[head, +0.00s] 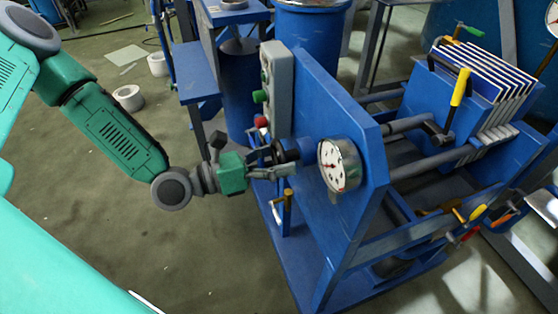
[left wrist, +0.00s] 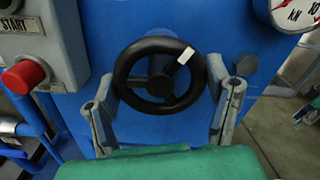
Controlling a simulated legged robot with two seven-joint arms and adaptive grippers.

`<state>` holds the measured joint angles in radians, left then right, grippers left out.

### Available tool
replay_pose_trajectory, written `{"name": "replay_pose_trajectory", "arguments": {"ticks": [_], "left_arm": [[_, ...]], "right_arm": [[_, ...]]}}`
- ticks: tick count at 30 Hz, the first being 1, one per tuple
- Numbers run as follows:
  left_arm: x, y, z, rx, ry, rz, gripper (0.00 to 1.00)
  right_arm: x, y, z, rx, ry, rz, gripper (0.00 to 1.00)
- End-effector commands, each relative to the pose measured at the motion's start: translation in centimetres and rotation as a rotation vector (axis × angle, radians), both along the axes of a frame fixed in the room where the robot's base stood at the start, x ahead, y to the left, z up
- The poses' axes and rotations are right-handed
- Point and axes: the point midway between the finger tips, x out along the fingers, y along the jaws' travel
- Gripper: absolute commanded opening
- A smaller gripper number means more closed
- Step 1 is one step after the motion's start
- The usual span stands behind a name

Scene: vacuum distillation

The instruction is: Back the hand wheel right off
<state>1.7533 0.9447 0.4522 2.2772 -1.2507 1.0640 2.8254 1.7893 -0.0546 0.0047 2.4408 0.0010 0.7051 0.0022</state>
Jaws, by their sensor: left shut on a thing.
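The hand wheel (left wrist: 160,86) is black with spokes and one white mark at the upper right of its rim. It faces me on the blue panel in the left wrist view. My left gripper (head: 283,162) reaches the panel from the left in the head view. Its two grey fingers stand on either side of the wheel in the left wrist view, shut on its rim. In the head view the wheel is small, dark and partly hidden by the gripper. My right gripper is not in view.
A round white gauge (head: 340,165) sits right of the wheel on the blue machine frame (head: 345,95). A grey button box (head: 278,85) stands above the gripper, with a red button (left wrist: 24,75). Open floor lies below left.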

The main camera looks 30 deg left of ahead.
Motion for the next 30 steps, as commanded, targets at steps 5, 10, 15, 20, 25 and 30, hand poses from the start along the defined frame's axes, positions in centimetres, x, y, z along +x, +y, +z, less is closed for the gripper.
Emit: {"name": "replay_pose_trajectory", "arguments": {"ticks": [5,10,15,20,25,30], "left_arm": [[-0.2,0.2,-1.0,-0.07,0.089,0.003,0.43],[-0.2,0.2,-1.0,-0.118,0.134,0.002,0.43],[-0.3,0.1,-0.9,-0.144,0.156,0.002,0.43],[-0.3,0.1,-0.9,-0.15,0.162,0.001,0.43],[-0.3,0.1,-0.8,-0.15,0.162,0.0,0.43],[-0.3,0.1,-0.8,-0.149,0.162,0.0,0.86]], "right_arm": [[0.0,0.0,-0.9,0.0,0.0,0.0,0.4],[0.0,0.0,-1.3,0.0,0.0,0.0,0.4],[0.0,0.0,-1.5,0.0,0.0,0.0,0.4],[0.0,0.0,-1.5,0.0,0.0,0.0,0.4],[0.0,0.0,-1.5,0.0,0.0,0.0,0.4],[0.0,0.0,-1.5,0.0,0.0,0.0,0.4]]}}
